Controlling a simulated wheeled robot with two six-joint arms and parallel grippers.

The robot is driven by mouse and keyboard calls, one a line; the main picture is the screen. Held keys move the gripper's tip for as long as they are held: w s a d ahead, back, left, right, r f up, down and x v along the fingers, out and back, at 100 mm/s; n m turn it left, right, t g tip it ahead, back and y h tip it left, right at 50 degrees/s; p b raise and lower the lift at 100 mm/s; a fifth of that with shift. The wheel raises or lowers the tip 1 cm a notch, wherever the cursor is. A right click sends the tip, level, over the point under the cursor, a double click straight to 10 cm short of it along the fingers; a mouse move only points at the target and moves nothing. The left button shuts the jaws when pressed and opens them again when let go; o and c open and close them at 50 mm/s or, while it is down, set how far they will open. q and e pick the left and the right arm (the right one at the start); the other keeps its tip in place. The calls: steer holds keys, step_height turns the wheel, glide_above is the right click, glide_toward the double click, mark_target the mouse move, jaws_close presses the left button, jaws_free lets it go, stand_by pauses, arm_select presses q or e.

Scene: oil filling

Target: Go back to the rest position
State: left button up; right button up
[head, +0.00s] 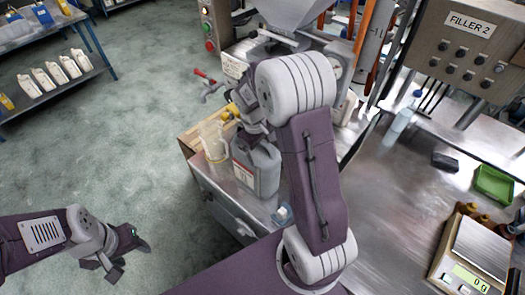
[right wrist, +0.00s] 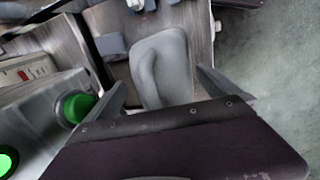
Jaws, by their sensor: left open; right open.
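My left gripper (head: 122,260) hangs open and empty over the floor at the lower left of the head view. My right arm crosses the middle of the head view, and its gripper (head: 246,122) is above the grey jerrycan (head: 256,168) on the steel bench. In the right wrist view the open fingers of this gripper (right wrist: 160,78) appear on either side of the grey jerrycan (right wrist: 162,60). The fingers do not visibly close on it. The jerrycan stands upright, and my arm partly hides its top in the head view.
The filling machine (head: 235,62) rises behind. A scale (head: 481,249) and green tray (head: 493,184) are at the right.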

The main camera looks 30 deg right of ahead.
steer(key=r, duration=0.4)
steer(key=a+r, duration=0.1)
steer(key=r, duration=0.1)
steer(key=shift+s+a+r, duration=0.1)
steer(key=shift+s+r, duration=0.05)
steer(key=shift+s, duration=0.1)
steer(key=s+a+f+m+y, duration=0.1)
steer(key=s+a+f+m, duration=0.1)
steer(key=s, duration=0.4)
steer(key=s+a+f+m+y, duration=0.1)
steer(key=s+a+f+m, duration=0.1)
steer(key=s+a+f, duration=0.2)
steer(key=s+a, duration=0.2)
steer(key=s, duration=0.1)
steer(key=shift+a, duration=0.15)
steer(key=shift+s, duration=0.25)
